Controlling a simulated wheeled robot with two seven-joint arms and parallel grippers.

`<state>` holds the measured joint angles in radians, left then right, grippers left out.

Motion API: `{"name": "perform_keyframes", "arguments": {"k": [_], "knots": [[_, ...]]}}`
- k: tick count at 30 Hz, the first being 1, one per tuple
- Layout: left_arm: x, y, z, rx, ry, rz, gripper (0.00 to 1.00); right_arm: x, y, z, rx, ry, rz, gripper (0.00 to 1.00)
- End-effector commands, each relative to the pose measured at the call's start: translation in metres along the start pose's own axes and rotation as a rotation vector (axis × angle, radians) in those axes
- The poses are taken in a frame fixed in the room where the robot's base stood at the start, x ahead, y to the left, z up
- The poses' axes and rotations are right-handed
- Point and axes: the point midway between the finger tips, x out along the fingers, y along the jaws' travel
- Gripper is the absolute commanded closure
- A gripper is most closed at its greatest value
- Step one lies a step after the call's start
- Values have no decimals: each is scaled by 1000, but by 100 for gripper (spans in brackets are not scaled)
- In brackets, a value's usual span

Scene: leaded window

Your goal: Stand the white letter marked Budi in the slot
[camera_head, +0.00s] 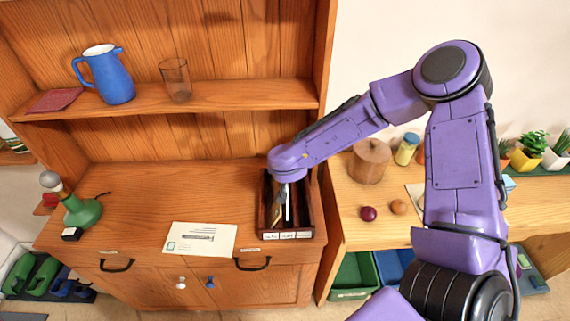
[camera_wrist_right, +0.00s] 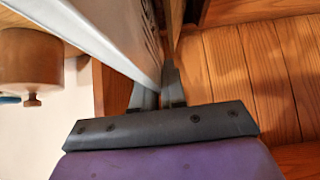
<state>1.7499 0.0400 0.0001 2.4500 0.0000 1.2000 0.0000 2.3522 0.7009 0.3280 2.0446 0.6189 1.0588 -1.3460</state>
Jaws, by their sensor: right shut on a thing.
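My right gripper (camera_head: 284,190) points down over a dark wooden letter rack (camera_head: 307,205) on the cabinet top. It is shut on a white letter (camera_wrist_right: 120,38), which the right wrist view shows on edge with dark print along one face. In the head view this letter (camera_head: 288,212) shows as a thin, nearly upright strip within the rack's outline. I cannot tell whether it touches the rack floor, and the name on it is not readable. The rack has small white labels (camera_head: 287,235) along its front; their writing is too small to read. My left gripper is not in view.
A cream card or envelope (camera_head: 201,238) lies flat left of the rack. A green lamp (camera_head: 83,212) stands further left. A blue jug (camera_head: 107,75) and a glass (camera_head: 176,79) stand on the shelf above. A wooden pot (camera_head: 370,162) stands on the right-hand table.

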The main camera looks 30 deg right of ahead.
Motion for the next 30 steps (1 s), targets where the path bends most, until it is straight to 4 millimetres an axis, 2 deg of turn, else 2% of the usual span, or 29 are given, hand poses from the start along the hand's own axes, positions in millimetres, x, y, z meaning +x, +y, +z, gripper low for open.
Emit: {"name": "perform_keyframes", "arguments": {"k": [17,30], "knots": [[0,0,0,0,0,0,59,0,0,0,0,1,0,100],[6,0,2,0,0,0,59,8,0,7,0,0,0,100]]}}
